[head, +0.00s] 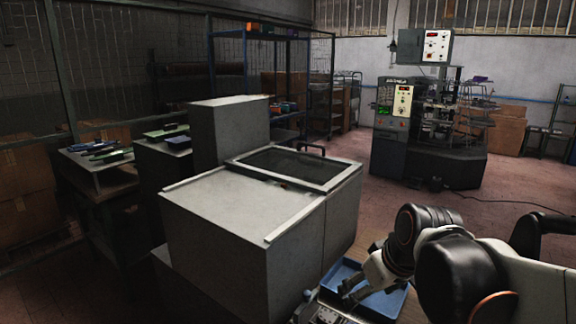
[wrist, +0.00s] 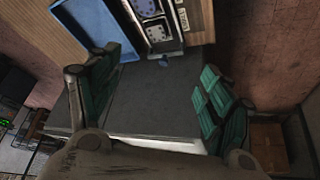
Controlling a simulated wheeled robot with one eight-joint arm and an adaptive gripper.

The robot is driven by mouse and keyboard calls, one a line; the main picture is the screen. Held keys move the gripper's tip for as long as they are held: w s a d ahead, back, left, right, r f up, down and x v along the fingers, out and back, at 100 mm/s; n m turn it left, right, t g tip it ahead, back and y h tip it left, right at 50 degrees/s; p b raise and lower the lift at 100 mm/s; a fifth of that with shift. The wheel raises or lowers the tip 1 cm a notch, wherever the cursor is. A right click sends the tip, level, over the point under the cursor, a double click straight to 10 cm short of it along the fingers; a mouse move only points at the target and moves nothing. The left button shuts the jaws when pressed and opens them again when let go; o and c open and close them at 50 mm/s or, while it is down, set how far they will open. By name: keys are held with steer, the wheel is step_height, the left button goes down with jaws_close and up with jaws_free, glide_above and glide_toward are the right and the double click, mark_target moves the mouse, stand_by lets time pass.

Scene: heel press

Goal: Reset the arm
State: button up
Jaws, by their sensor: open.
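My arm reaches in from the right of the head view, bent downward, with my gripper (head: 352,290) low over a blue tray (head: 384,304). In the wrist view my gripper (wrist: 162,64) is open, its green-padded fingers wide apart on the left and right. Nothing is between the fingers; a dark grey surface (wrist: 160,100) shows below them. The blue tray also shows at the top left of the wrist view (wrist: 92,20).
A grey cabinet-like machine (head: 240,235) with a framed dark lid (head: 290,166) stands left of my arm. A black-and-grey press machine (head: 445,160) stands farther back right. A table with shoe-like green pieces (head: 98,150) is at left. Open floor lies between the machines.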

steer(key=s+d+m+t+h, duration=0.1)
steer(key=s+d+m+t, duration=0.1)
steer(key=s, duration=1.1)
steer(key=shift+d+m, duration=0.75)
steer(key=shift+m, duration=0.45)
steer(key=shift+c, duration=0.5)
